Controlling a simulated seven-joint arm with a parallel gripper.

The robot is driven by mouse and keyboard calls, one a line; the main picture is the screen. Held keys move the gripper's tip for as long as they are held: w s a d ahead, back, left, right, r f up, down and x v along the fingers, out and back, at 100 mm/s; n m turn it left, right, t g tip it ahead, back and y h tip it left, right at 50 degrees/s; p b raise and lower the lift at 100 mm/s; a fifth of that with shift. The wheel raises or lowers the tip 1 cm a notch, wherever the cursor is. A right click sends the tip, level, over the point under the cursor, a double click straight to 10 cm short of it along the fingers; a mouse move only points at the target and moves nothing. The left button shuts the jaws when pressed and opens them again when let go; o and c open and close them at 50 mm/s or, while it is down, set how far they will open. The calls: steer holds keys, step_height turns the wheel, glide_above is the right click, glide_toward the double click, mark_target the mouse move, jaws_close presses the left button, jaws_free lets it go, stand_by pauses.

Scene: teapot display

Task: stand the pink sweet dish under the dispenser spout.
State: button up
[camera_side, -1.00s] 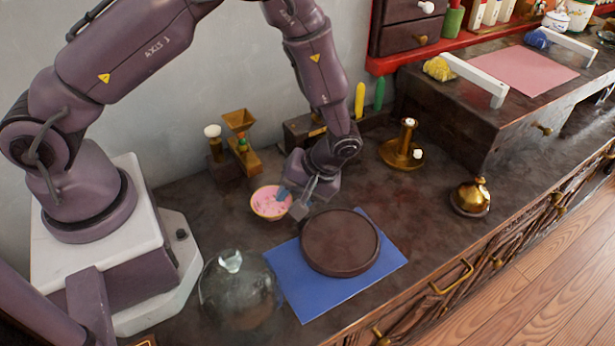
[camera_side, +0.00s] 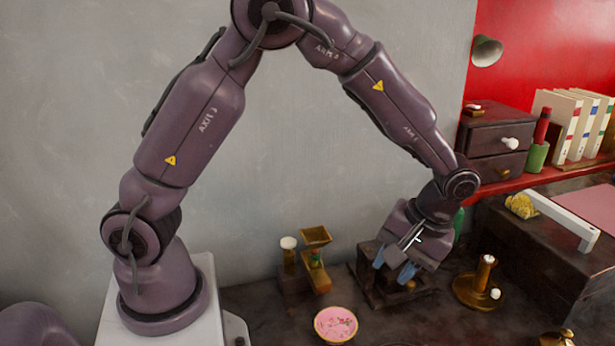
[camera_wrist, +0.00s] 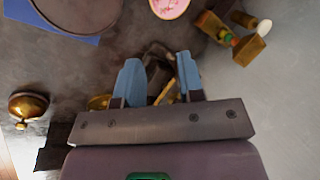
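The pink sweet dish (camera_side: 336,324), a round bowl with pink contents and a pale rim, stands upright on the dark counter. It also shows at the top edge of the wrist view (camera_wrist: 169,6). The dispenser (camera_side: 316,240), with a brass funnel on a small stand, is behind it; the dish stands in front, apart from it. The dispenser also shows in the wrist view (camera_wrist: 247,50). I cannot make out its spout clearly. My gripper (camera_side: 393,272) is open and empty, to the right of the dish and above it. Its blue fingers stand apart in the wrist view (camera_wrist: 158,64).
A dark box (camera_side: 402,292) is below my gripper. A brass candlestick (camera_side: 478,290) stands to the right. A white-topped jar (camera_side: 289,256) is beside the dispenser. The wrist view shows a dark round tray (camera_wrist: 78,10) on a blue mat (camera_wrist: 45,33) and a brass dome (camera_wrist: 27,104).

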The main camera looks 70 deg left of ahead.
steer(key=s+a+r+m+t+h, duration=0.1)
steer(key=s+a+r+m+t, duration=0.1)
steer(key=s+r+m+t, duration=0.2)
steer(key=s+a+r+m+t+h, duration=0.1)
steer(key=s+a+r+m+t, duration=0.2)
steer(key=s+r, duration=0.8)
step_height(320, 180, up, 2)
steer(key=shift+r+m+t, duration=0.1)
steer(key=shift+m+t, duration=0.8)
steer(key=shift+m, duration=0.1)
steer(key=shift+o, duration=0.6)
steer(key=w+d+f+n+g+y, duration=0.1)
steer(key=w+d+f+n+g, duration=0.1)
steer(key=w+f+n+g, duration=0.3)
steer(key=w+d+f+n+g+y, duration=0.1)
steer(key=w+f+n+g, duration=0.4)
steer(key=w+f, duration=0.6)
step_height(320, 180, down, 6)
steer(key=shift+d+f+n, duration=0.2)
steer(key=shift+d+n, duration=0.55)
steer(key=shift+n, duration=0.25)
